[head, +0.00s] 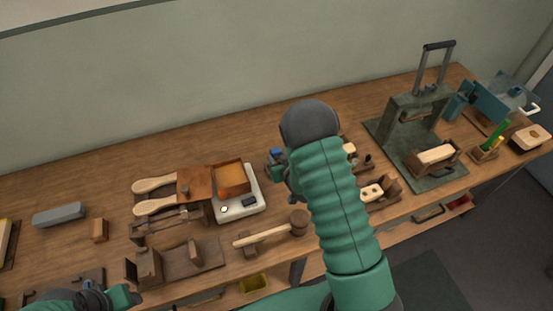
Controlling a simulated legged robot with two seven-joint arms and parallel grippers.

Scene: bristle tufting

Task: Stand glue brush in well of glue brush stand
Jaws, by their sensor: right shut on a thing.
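My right arm reaches across the middle of the bench and bends down at the wrist. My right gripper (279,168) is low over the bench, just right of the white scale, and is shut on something. The held thing is too small and too covered by the gripper and arm for me to make out. I cannot pick out the glue brush or its stand for certain; the forearm hides part of the bench behind it. My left gripper (126,297) is at the bottom left edge, partly cut off, away from these things; its jaw opening is unclear.
A white scale (252,207) carries an orange-filled tray (232,180). A mallet (298,222) lies at the front. The back strip of the wooden bench (180,142) is clear.

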